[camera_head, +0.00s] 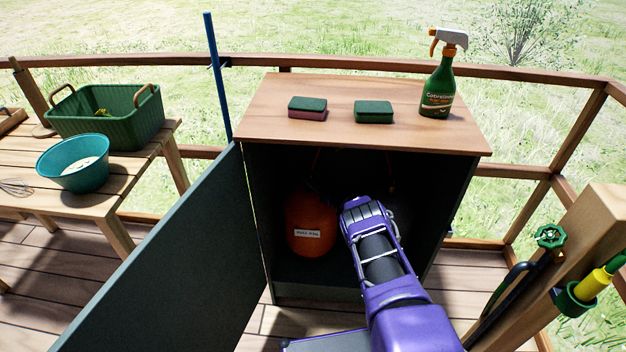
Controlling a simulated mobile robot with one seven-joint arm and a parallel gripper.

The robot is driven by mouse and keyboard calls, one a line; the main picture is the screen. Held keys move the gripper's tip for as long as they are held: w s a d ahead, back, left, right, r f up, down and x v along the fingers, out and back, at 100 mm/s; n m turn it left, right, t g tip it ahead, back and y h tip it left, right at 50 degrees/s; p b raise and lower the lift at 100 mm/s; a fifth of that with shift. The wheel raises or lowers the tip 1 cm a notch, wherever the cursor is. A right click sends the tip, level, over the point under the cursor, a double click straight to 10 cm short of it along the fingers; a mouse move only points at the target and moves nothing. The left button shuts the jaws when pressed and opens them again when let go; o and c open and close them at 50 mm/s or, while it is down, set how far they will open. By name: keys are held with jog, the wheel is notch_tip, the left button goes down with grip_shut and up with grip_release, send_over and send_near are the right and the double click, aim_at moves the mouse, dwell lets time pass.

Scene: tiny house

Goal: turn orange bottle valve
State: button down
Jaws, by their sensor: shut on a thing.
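The orange bottle (311,222) stands upright inside the open cabinet, on the left, with a small white label on its front. Its top is in deep shadow, and I cannot make out its valve. My purple gripper (362,206) reaches into the cabinet, just right of the orange bottle. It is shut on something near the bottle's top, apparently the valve. The fingertips and the grip itself are hidden by the gripper body and the shadow. A grey bottle (402,217) is partly hidden behind my gripper on the right.
The cabinet door (165,265) stands open at left. Two sponges (307,108) (374,112) and a green spray bottle (438,88) sit on the cabinet top (350,90). A wooden post with a green tap (550,236) is at right. A bench with a teal bowl (73,170) is left.

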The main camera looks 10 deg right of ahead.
jog(key=shift+r, duration=0.1)
jog(key=shift+c, duration=1.7)
grip_release()
jog(key=shift+s, duration=0.1)
jog(key=p+v, duration=0.4)
jog(key=v, duration=1.3)
jog(key=shift+d, duration=0.2)
